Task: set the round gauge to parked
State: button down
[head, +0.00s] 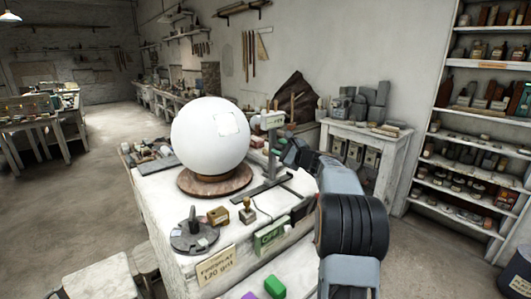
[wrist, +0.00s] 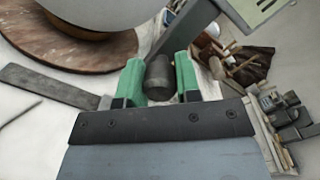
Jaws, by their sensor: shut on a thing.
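The gauge stands on the white worktop beside a large white sphere (head: 208,135). It has a grey upright post, a dark flat base (head: 268,188) and a pale green head (head: 271,120) with small marks that I cannot read. In the wrist view the post (wrist: 187,25) rises at the top and a corner of the pale green head (wrist: 258,8) shows. My gripper (head: 283,147) is at the post's right side. In the wrist view its green fingers are shut on a dark rounded knob (wrist: 159,80). My arm hides part of the gauge's right side.
The sphere rests on a round wooden base (head: 215,181), close left of the gauge. A dark disc with a handle (head: 193,234), a small wooden box (head: 218,216), a brass stamp (head: 247,211) and a green box (head: 272,236) lie in front. Shelves (head: 470,140) stand right.

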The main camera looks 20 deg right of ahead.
jog(key=d, duration=0.2)
jog(key=w+d, duration=0.1)
jog(key=d+p, duration=0.1)
jog(key=d, duration=0.1)
jog(key=shift+w+d+r, duration=0.1)
jog(key=shift+w+d, duration=0.15)
jog(key=shift+d, duration=0.1)
jog(key=c, duration=1.3)
grip_release()
jog(key=o, duration=0.5)
jog(key=shift+d, duration=0.2)
jog(key=shift+a, duration=0.15)
jog(key=b+v, duration=0.4)
jog(key=v, duration=0.9)
jog(key=shift+s+b, duration=0.3)
jog(key=shift+s, duration=0.05)
